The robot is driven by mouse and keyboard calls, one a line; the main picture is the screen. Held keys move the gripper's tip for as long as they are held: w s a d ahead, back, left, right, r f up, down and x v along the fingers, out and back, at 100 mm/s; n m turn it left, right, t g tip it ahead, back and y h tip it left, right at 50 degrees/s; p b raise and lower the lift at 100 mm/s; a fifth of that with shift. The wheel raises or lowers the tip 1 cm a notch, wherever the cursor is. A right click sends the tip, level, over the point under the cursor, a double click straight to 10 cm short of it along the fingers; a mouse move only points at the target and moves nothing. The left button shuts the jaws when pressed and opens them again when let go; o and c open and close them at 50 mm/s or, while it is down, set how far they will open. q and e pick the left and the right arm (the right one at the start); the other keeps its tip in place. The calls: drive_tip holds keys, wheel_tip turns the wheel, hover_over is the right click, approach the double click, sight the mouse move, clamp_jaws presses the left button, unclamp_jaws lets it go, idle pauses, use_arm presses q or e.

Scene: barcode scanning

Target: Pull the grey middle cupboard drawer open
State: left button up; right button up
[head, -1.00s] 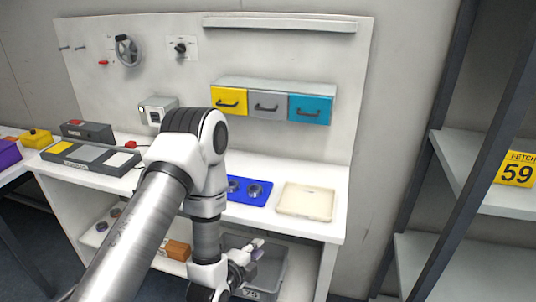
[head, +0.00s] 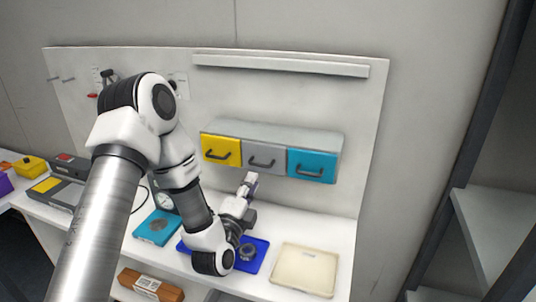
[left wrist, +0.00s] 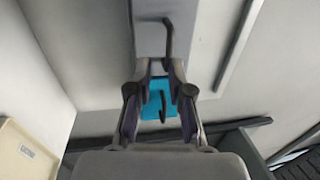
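The cupboard (head: 290,134) on the back panel has three drawers side by side, all looking shut. The grey middle drawer (head: 256,150) sits between the yellow drawer (head: 216,144) and the blue drawer (head: 323,158), and has a dark bar handle (head: 262,162). My left gripper (head: 250,181) is just below and in front of the grey drawer, apart from its handle. In the left wrist view, the left gripper (left wrist: 160,64) is open and empty, with the blue drawer (left wrist: 178,92) seen between the fingers and a grey front (left wrist: 150,38) with a dark handle beyond. My right gripper is out of view.
A white desk lies below the cupboard, with a cream tray (head: 304,269) on the right and a blue plate (head: 259,262) under my left wrist. A ledge (head: 280,64) runs above the cupboard. Shelving stands at the far right.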

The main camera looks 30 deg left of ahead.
sight(259, 165)
use_arm(q)
drive_tip(key=p+x, duration=0.1)
drive_tip(key=x, duration=0.2)
drive_tip(key=r+p+x, duration=0.1)
drive_tip(key=x, duration=0.2)
drive_tip(key=shift+w+r+p, duration=0.15)
drive_tip(key=shift+p, duration=0.2)
drive_tip(key=shift+w, duration=0.25)
drive_tip(key=shift+s, duration=0.25)
drive_tip(key=shift+c, duration=0.7)
clamp_jaws()
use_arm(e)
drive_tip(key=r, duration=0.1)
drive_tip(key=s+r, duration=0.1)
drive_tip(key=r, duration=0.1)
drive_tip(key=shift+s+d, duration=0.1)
